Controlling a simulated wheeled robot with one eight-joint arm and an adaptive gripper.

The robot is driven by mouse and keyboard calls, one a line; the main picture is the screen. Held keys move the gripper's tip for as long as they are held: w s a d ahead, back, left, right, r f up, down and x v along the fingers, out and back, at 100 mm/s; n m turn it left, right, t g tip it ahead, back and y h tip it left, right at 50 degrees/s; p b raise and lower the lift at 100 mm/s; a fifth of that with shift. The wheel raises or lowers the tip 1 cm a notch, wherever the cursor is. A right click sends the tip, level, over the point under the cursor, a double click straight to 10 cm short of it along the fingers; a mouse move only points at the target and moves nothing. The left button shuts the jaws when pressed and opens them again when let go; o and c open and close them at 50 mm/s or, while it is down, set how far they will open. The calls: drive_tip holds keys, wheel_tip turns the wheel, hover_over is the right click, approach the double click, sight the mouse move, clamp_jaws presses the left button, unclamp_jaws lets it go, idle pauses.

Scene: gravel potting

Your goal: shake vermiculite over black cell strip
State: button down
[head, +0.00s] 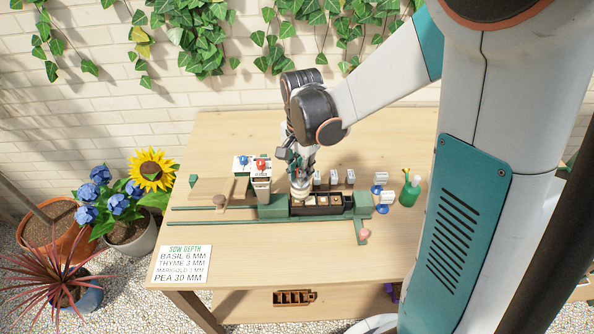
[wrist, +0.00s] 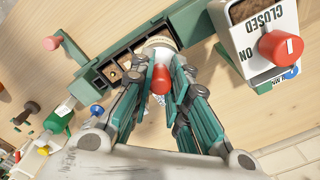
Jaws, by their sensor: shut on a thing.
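My gripper (head: 300,174) is shut on a cream round shaker (head: 300,189), seen from above in the wrist view (wrist: 160,42). A red knob (wrist: 159,80) shows between the fingers (wrist: 161,70) in that view. The shaker is over the left end of the black cell strip (head: 337,210) in the head view and hides that end. The strip lies in a green rail fixture and has several square cells with pale and brown contents; it also shows in the wrist view (wrist: 98,82). I cannot tell whether the shaker touches the strip, or see any falling vermiculite.
A white hopper box with a red knob (wrist: 282,47), marked CLOSED and ON, stands left of the strip in the head view. Small white tags stand behind the strip. A green bottle (head: 410,191) is to the right. A sowing-depth card (head: 181,264) lies front left.

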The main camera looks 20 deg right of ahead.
drive_tip(key=shift+w+a, duration=0.15)
drive_tip(key=shift+a, duration=0.35)
drive_tip(key=shift+w+a, duration=0.15)
drive_tip(key=shift+a, duration=0.35)
drive_tip(key=shift+s+d, duration=0.2)
drive_tip(key=shift+d, duration=0.4)
drive_tip(key=shift+s+d, duration=0.15)
drive_tip(key=shift+d, duration=0.45)
